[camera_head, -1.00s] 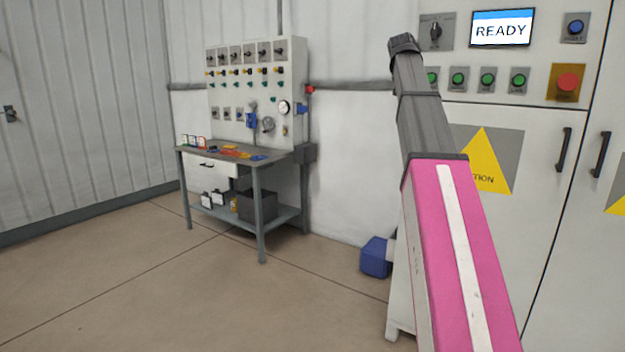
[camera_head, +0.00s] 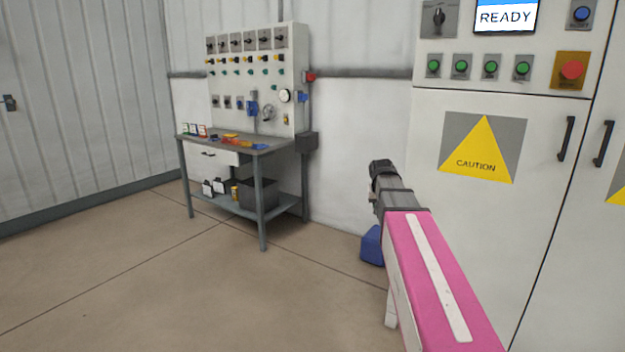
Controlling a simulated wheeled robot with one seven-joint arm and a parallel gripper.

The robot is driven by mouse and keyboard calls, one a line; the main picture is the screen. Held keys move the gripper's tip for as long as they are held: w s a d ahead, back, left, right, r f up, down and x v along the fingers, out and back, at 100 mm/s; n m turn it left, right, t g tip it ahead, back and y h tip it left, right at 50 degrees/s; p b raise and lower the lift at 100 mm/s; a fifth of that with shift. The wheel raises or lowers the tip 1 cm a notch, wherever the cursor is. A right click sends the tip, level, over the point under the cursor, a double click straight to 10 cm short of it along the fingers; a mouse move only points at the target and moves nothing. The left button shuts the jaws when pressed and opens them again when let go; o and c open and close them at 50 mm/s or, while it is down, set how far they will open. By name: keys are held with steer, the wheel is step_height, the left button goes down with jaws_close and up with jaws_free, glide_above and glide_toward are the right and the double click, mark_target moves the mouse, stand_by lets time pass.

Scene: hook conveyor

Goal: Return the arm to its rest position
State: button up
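My arm reaches in from the lower right of the head view, its pink and white link nearest the camera and a dark grey section beyond it. The dark end of the arm (camera_head: 381,170) is in front of the white control cabinet and the wall. It is apart from the cabinet's buttons. The fingers cannot be made out, so I cannot tell whether my gripper is open or shut. No object shows at the arm's end.
The white cabinet (camera_head: 430,150) with a READY screen (camera_head: 506,17), green buttons, a red button (camera_head: 571,69) and dark handles stands at the right. A workbench (camera_head: 262,152) with a switch panel (camera_head: 290,55) stands left of centre. A blue object (camera_head: 371,246) sits behind my arm. The left floor is clear.

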steer(key=s+a+f+n+g+y, duration=0.1)
steer(key=s+a+f+g, duration=0.1)
steer(key=s+f, duration=0.9)
steer(key=s+a+f+g+y, duration=0.1)
steer(key=s+a+f, duration=0.3)
steer(key=s+f, duration=0.8)
step_height(320, 180, down, 3)
steer(key=shift+s+a+f+n+g, duration=0.1)
steer(key=shift+s+a+n+g, duration=0.25)
steer(key=shift+g, duration=0.55)
steer(key=shift+d, duration=0.1)
